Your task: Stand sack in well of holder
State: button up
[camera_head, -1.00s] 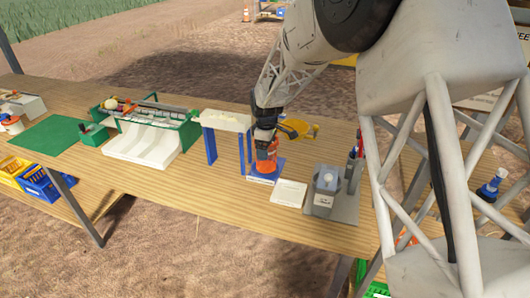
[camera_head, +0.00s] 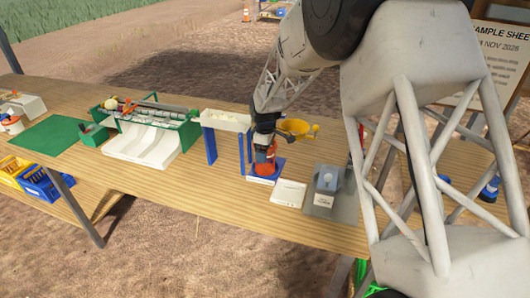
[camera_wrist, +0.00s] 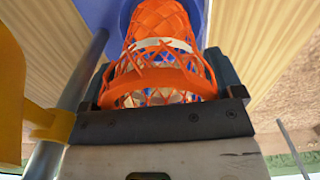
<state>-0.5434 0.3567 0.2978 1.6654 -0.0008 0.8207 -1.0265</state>
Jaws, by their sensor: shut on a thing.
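An orange mesh sack (camera_head: 264,162) stands about upright at the blue holder (camera_head: 262,181) on the wooden table. In the wrist view the sack (camera_wrist: 160,45) runs down to the round blue rim of the holder (camera_wrist: 197,14). Its lower end is hidden, so I cannot tell how deep it sits in the well. My gripper (camera_head: 264,139) comes from above and is shut on the upper part of the sack. In the wrist view the fingers of my gripper (camera_wrist: 162,80) are on both sides of the mesh.
A yellow funnel (camera_head: 294,127) is just behind my gripper, close on one side. A white stand with blue legs (camera_head: 211,147) is to the left. A flat white block (camera_head: 290,194) and a grey device (camera_head: 326,182) are to the right. The front table strip is clear.

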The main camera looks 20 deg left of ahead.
jog(key=shift+f, duration=0.3)
jog(key=shift+f, duration=0.15)
jog(key=o, duration=0.7)
notch_tip(320, 180, up, 12)
jog(key=shift+r, duration=0.15)
dwell(0.3)
dwell(0.6)
